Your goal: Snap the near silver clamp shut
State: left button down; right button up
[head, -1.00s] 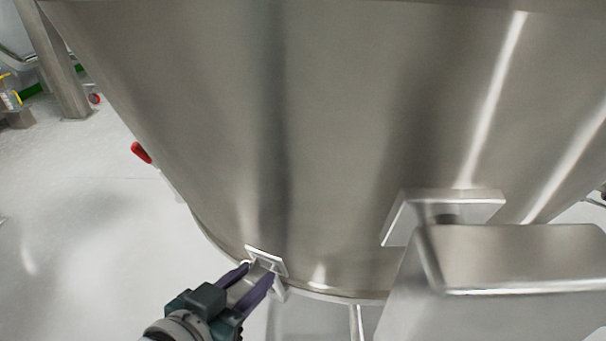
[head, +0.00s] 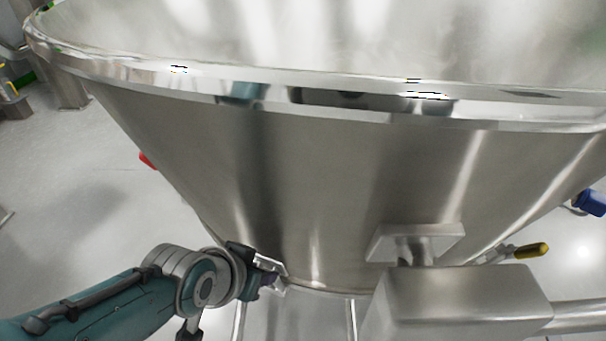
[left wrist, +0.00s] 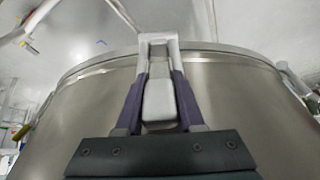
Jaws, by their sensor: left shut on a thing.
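The near silver clamp (head: 272,269) sits at the lower rim of the big steel vessel (head: 330,190), just left of the middle in the head view. In the left wrist view the clamp (left wrist: 159,95) stands upright in the centre, its top end at the rim band and its lever between my fingers. My left gripper (head: 268,281) is at the clamp, and in the left wrist view its two purple fingers (left wrist: 160,92) are shut on the lever from both sides. In the head view the wrist hides part of the clamp. My right gripper is not in view.
A steel bracket and box-shaped arm (head: 460,300) stand right of the clamp. A yellow-handled valve (head: 530,250) is farther right. A red handle (head: 147,160) shows at the vessel's left. Another silver clamp (left wrist: 292,78) shows at right in the left wrist view. Floor at left is open.

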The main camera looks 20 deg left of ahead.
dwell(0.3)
pick_arm(q)
jog(key=c, duration=0.5)
grip_release()
jog(key=shift+r, duration=0.1)
jog(key=p+v, duration=0.9)
jog(key=shift+s+r, duration=0.25)
jog(key=shift+r, duration=0.05)
jog(key=shift+r, duration=0.15)
